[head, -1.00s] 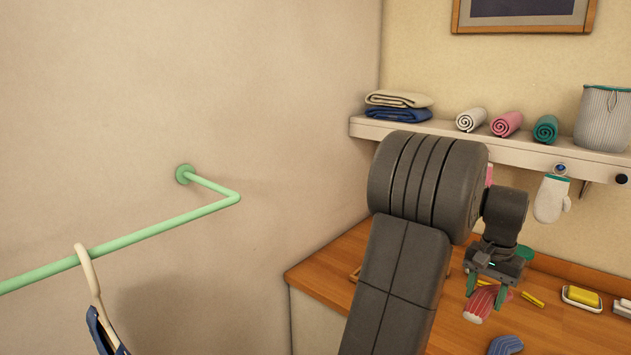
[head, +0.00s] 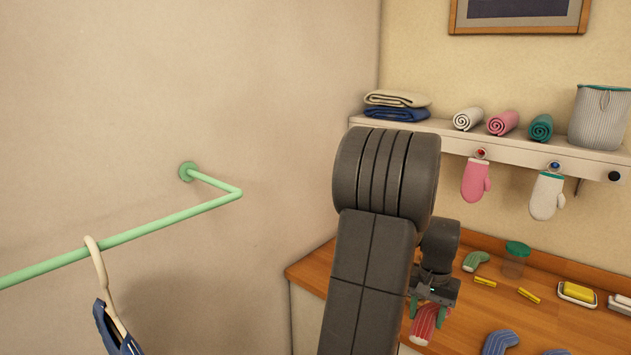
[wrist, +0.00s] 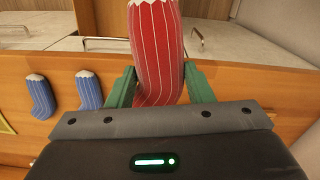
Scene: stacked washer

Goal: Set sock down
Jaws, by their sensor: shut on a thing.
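A red sock (head: 424,325) with thin white stripes and a white toothed edge is held in my gripper (head: 428,308). In the wrist view the red sock (wrist: 156,50) stands between the two green fingers of my gripper (wrist: 160,85), which are shut on it. In the head view it hangs over the wooden counter; whether it touches the wood I cannot tell. Two blue striped socks, one on the left (wrist: 40,95) and one nearer the middle (wrist: 89,90), lie side by side on the counter. A green striped sock (head: 475,261) lies at the back.
The wooden counter (head: 545,322) also holds a green-lidded jar (head: 515,260), yellow clothespins (head: 528,295) and a yellow soap in a dish (head: 577,292). A pink mitten (head: 475,182) and a white mitten (head: 547,196) hang below the shelf (head: 510,150). A green rail (head: 130,235) is at left.

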